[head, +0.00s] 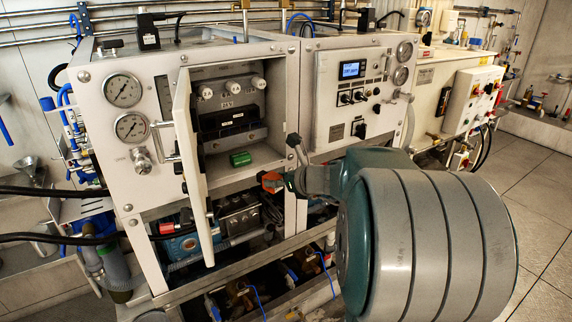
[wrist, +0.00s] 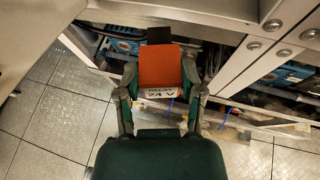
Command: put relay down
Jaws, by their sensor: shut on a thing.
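An orange relay (wrist: 160,68) with a dark end and a white label reading "RELAY" and "24 V" is in my gripper (wrist: 159,80) in the wrist view. Both fingers press on its sides. In the head view the orange relay (head: 271,182) shows small at the tip of my gripper (head: 284,180), in front of the open cabinet (head: 218,75). My arm covers what lies right of and behind the gripper there. No surface can be seen touching the relay.
The cabinet door (head: 189,165) stands open on the left. Inside are several white fuse knobs (head: 232,88), a black holder (head: 228,121) and a green block (head: 240,158). A panel with a display (head: 352,69) stands to the right. Tiled floor (head: 540,215) is clear at right.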

